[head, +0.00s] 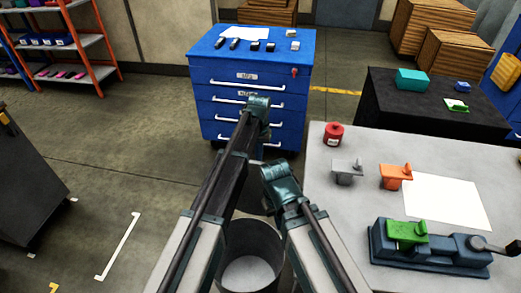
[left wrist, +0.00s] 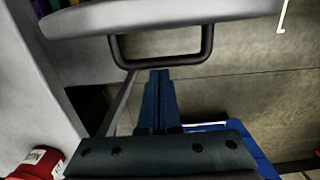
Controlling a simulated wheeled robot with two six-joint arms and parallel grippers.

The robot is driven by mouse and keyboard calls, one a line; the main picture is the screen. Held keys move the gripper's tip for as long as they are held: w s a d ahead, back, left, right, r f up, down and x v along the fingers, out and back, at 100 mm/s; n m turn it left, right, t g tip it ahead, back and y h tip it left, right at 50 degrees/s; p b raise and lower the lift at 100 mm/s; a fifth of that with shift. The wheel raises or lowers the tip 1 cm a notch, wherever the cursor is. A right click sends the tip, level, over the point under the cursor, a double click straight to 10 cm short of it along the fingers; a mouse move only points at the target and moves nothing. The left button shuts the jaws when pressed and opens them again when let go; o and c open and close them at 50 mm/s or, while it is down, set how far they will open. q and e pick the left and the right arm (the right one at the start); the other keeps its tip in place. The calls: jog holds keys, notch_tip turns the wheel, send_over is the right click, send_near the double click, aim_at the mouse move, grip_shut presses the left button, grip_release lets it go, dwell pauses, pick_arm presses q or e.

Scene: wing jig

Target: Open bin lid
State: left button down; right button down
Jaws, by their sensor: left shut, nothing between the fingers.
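The round dark bin (head: 283,240) stands between my arms at the bottom of the head view, with a pale grey round surface inside its dark wall. In the left wrist view a grey rounded lid (left wrist: 160,18) spans the top, with a black loop handle (left wrist: 205,45) at its edge. My left gripper (left wrist: 160,76) is shut and empty, its fingertips just below the handle; I cannot tell if they touch it. In the head view my left gripper (head: 258,105) hides its own fingertips. My right gripper (head: 280,182) is nearer the bin, its fingers hidden.
A grey table (head: 325,185) on the right holds a red can (head: 333,134), grey and orange parts, a white sheet and a blue vise (head: 430,255). A blue drawer cabinet (head: 250,65) stands ahead. The floor at left is mostly clear.

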pick_arm(q)
jog(key=shift+s+r, duration=0.1)
jog(key=shift+s, duration=0.1)
dwell(0.3)
jog(key=w+r+p, duration=0.4)
jog(key=r+p, duration=0.6)
jog(key=shift+d+r+p, duration=0.4)
jog(key=s+a, duration=0.3)
jog(key=s, duration=1.2)
jog(key=s+a+m+y, duration=0.1)
jog(key=s+a, duration=0.2)
jog(key=s, duration=1.3)
